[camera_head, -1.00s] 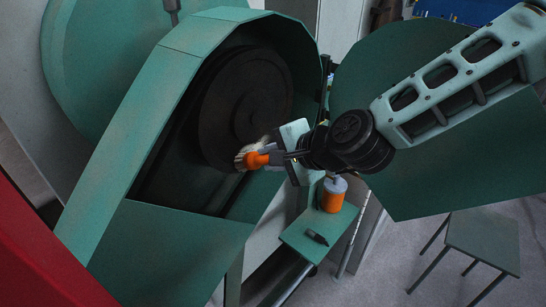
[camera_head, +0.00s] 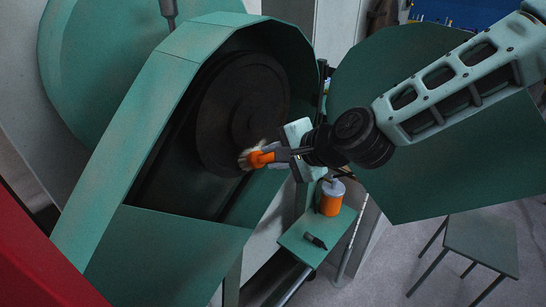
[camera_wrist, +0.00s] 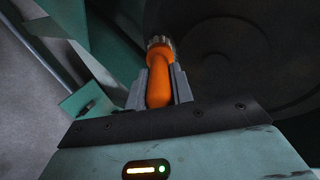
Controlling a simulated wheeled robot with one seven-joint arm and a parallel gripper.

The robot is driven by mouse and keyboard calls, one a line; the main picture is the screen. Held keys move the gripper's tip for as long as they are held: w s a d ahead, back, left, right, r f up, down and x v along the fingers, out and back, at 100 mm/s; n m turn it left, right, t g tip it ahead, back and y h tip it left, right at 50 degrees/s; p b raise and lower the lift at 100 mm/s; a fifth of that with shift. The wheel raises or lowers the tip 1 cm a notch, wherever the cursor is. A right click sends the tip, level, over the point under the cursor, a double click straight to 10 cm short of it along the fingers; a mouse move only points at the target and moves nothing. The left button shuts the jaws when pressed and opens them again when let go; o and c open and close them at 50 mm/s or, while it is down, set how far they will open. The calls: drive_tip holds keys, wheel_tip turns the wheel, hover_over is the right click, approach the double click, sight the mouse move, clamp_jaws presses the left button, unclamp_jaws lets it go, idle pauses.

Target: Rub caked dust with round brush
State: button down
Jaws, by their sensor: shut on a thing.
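My gripper (camera_head: 283,155) is shut on the orange handle of the round brush (camera_head: 258,158), with its pale bristles pointing left toward the machine. In the wrist view the orange handle of the brush (camera_wrist: 160,78) sits between my gripper's grey fingers (camera_wrist: 160,90), and its bristle end points away, toward the dark disc (camera_wrist: 215,60). In the head view the bristles overlap the lower right part of the dark round wheel (camera_head: 240,105) inside the green housing. I cannot tell whether they touch it. The caked dust is not distinct on the dark surface.
The green housing (camera_head: 130,140) frames the wheel, and its round green door (camera_head: 390,75) stands open at right behind my arm. Below is a small green shelf (camera_head: 290,238) with an orange container (camera_head: 331,198) and a dark marker-like item (camera_head: 315,241). A stool (camera_head: 480,243) stands lower right.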

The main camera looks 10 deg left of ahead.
drive_tip(key=shift+w, duration=0.1)
idle(0.3)
drive_tip(key=shift+w+d, duration=0.55)
drive_tip(key=shift+w, duration=0.3)
drive_tip(key=shift+w, duration=0.1)
drive_tip(key=shift+w+d, duration=0.6)
drive_tip(key=shift+w, duration=0.3)
drive_tip(key=shift+w, duration=0.1)
drive_tip(key=shift+w+d, duration=0.55)
drive_tip(key=shift+w, duration=0.35)
drive_tip(key=shift+w+d, duration=0.6)
drive_tip(key=shift+w, duration=0.35)
